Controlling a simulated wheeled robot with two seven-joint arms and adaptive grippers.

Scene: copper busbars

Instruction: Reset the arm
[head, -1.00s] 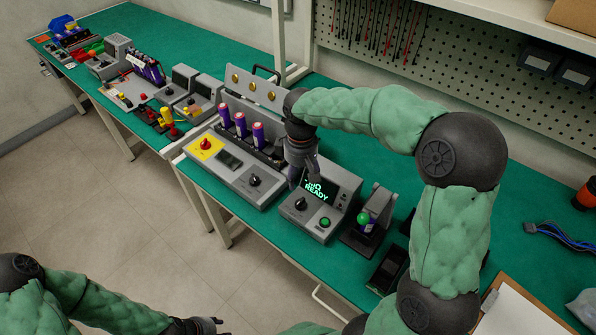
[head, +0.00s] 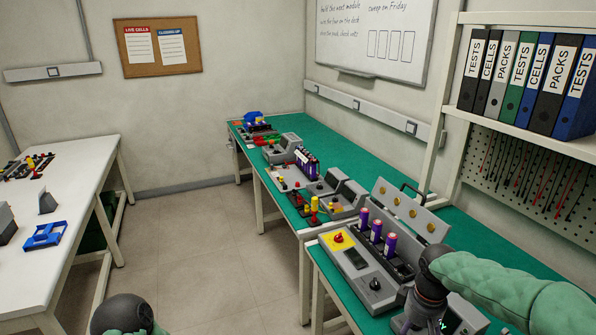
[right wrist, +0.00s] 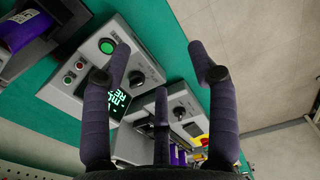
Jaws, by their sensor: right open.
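My right arm comes in from the right in the head view, and its gripper (head: 428,318) is at the bottom edge, partly cut off. The tester also shows in the head view (head: 462,318), partly hidden by my arm. My left arm shows only as a dark joint at the bottom left of the head view; its gripper is out of frame.
A grey station (head: 350,282) with a red button and purple cells (head: 376,231) stands left of my right gripper. More devices line the green bench (head: 345,165) behind. A white table (head: 75,190) stands at the left. Open floor (head: 205,240) lies between.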

